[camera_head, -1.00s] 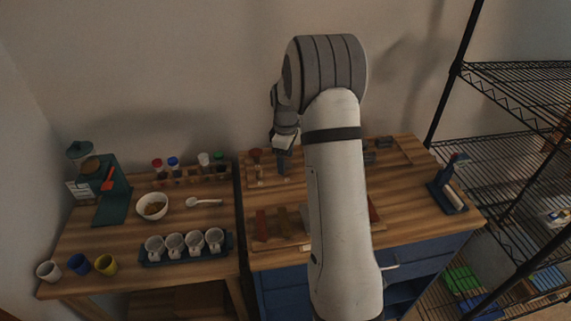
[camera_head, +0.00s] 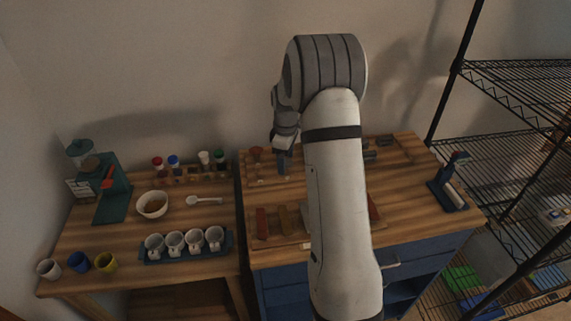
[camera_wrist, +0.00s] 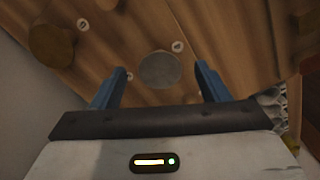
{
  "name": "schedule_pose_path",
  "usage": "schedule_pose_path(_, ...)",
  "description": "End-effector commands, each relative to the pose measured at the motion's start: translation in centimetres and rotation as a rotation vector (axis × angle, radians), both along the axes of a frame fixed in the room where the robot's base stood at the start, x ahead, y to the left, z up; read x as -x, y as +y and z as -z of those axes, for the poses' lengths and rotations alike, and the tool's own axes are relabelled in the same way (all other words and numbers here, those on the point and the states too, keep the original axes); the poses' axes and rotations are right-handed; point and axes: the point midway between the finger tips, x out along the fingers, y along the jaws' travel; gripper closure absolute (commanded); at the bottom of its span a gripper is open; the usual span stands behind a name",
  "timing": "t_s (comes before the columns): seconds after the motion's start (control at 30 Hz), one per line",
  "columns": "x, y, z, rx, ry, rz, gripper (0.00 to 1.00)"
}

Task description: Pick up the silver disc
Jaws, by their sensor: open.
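The silver disc (camera_wrist: 160,70) is a flat grey round piece on the wooden surface in the wrist view. It sits between and a little beyond my gripper's two blue fingers (camera_wrist: 157,82). The fingers are apart, with nothing held between them. In the head view my gripper (camera_head: 283,163) points down over the back left part of the right wooden bench (camera_head: 410,185). I cannot make out the disc in the head view.
In the wrist view a brown round piece (camera_wrist: 52,45) lies left of the disc, and small pale rings surround it. A gear-like metal part (camera_wrist: 277,97) is at right. In the head view, coloured blocks (camera_head: 262,222) stand near the bench front; a wire shelf (camera_head: 520,140) is at right.

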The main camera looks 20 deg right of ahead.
Motion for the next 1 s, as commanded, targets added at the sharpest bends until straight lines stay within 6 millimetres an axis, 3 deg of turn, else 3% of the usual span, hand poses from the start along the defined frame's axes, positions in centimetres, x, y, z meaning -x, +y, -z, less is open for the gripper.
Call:
schedule_pose_path(0.07, 0.0, 0.0, 0.0, 0.0, 0.0, 0.0, 0.33)
schedule_pose_path(0.63, 0.0, -0.1, 0.0, 0.0, 0.0, 0.001, 0.79)
schedule_pose_path(0.87, 0.0, -0.1, -0.2, 0.0, 0.0, 0.001, 0.8)
schedule_pose_path(1.0, -0.1, -0.1, -1.4, 0.001, -0.004, 0.001, 0.8)
